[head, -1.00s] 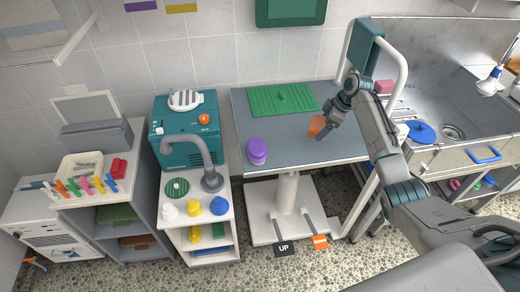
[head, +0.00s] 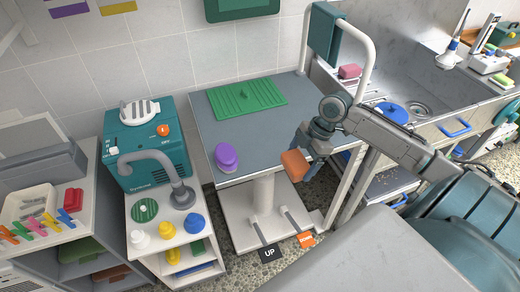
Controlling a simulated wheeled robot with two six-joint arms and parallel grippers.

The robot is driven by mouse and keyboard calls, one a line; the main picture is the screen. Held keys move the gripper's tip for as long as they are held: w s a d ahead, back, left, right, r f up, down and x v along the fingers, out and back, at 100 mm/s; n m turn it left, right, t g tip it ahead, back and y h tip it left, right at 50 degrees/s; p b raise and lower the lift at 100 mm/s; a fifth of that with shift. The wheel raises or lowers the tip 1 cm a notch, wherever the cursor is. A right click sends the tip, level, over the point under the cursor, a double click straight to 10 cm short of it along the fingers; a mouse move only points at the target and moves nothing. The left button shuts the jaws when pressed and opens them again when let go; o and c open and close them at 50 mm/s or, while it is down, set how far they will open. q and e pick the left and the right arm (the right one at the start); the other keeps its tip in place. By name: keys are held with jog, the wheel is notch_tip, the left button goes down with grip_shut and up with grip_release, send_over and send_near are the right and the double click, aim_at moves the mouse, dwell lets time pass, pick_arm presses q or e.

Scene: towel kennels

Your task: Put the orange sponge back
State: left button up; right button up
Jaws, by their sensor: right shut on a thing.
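The orange sponge (head: 294,165) is held in my right gripper (head: 300,160), which is shut on it. The gripper points down at the front edge of the grey-topped table (head: 225,128), and the sponge is in the air at or just beyond that edge. My right arm reaches in from the right side of the head view. My left gripper is not in view.
A green ribbed mat (head: 247,97) and a purple lidded pot (head: 227,157) are on the table. A steel sink at right has a pink sponge (head: 349,71) on its edge and a blue round item (head: 391,112). A teal machine (head: 150,145) stands left. UP and DOWN pedals (head: 269,253) lie below.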

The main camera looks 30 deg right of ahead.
jog(key=p, duration=0.4)
send_over(259, 153)
jog(key=d, duration=0.1)
jog(key=shift+s+f, duration=0.3)
jog(key=shift+f, duration=0.3)
jog(key=shift+w, duration=0.15)
notch_tip(259, 153, down, 4)
jog(key=shift+d+r+p, duration=0.1)
jog(key=shift+r+p, duration=0.15)
jog(key=shift+p, duration=0.65)
jog(key=shift+f, duration=0.1)
jog(key=shift+f, duration=0.2)
jog(key=o, duration=0.8)
jog(key=shift+r, duration=0.1)
jog(key=shift+r, duration=0.1)
